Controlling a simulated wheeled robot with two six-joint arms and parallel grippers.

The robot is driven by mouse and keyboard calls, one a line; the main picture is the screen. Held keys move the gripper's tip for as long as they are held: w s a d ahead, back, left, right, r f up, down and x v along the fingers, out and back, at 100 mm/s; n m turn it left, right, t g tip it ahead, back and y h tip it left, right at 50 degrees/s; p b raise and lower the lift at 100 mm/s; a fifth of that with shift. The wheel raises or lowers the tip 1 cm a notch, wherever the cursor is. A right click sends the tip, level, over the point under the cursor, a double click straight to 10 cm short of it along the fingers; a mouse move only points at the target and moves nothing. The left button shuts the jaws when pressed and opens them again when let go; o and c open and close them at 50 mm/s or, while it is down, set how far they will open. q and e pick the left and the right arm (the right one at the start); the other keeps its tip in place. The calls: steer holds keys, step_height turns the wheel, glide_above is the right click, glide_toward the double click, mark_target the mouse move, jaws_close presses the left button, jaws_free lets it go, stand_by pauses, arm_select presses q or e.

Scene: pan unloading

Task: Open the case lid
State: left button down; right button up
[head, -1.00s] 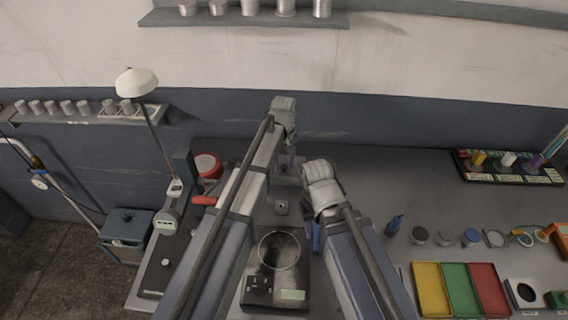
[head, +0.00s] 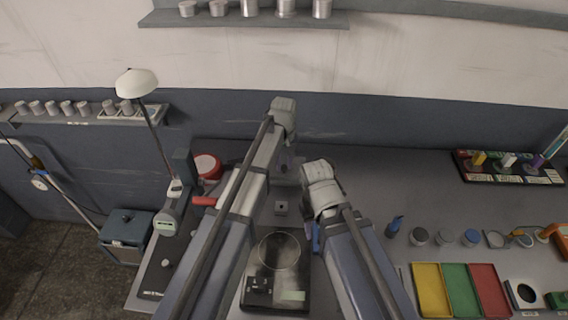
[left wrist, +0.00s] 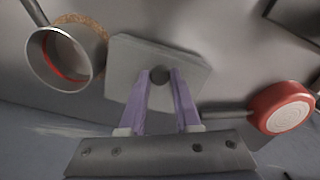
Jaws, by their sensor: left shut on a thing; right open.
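The case lid (left wrist: 185,75) is a flat grey plate with a dark round knob (left wrist: 160,75) in the left wrist view. My left gripper (left wrist: 160,88) is shut on the knob, with one purple finger on each side. In the head view my left gripper (head: 286,163) is at the back of the bench, its fingers mostly hidden by the arm. A grey part shows just below it, but I cannot tell whether the lid is raised.
A scale with a round pan (head: 279,251) stands between my arms. A red round pan (head: 207,166) is left of my left arm; a metal cup (left wrist: 60,58) shows in the left wrist view. Coloured trays (head: 455,290) and small jars lie at the right.

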stand_by(0.5)
arm_select(q)
steer(key=shift+w+r+g+p, duration=0.55)
steer(key=shift+w+r+g, duration=0.15)
steer(key=shift+w+g, duration=0.3)
arm_select(e)
steer(key=shift+r, duration=0.55)
arm_select(q)
steer(key=shift+w+r+g, duration=0.3)
steer(key=shift+w+g, duration=0.15)
steer(key=shift+g, duration=0.25)
steer(key=shift+w+r+g, duration=0.1)
steer(key=shift+r+g, duration=0.1)
steer(key=shift+g, duration=0.2)
arm_select(e)
steer(key=shift+f, duration=0.1)
arm_select(q)
steer(key=c, duration=0.6)
jaws_free()
steer(key=shift+r, duration=0.1)
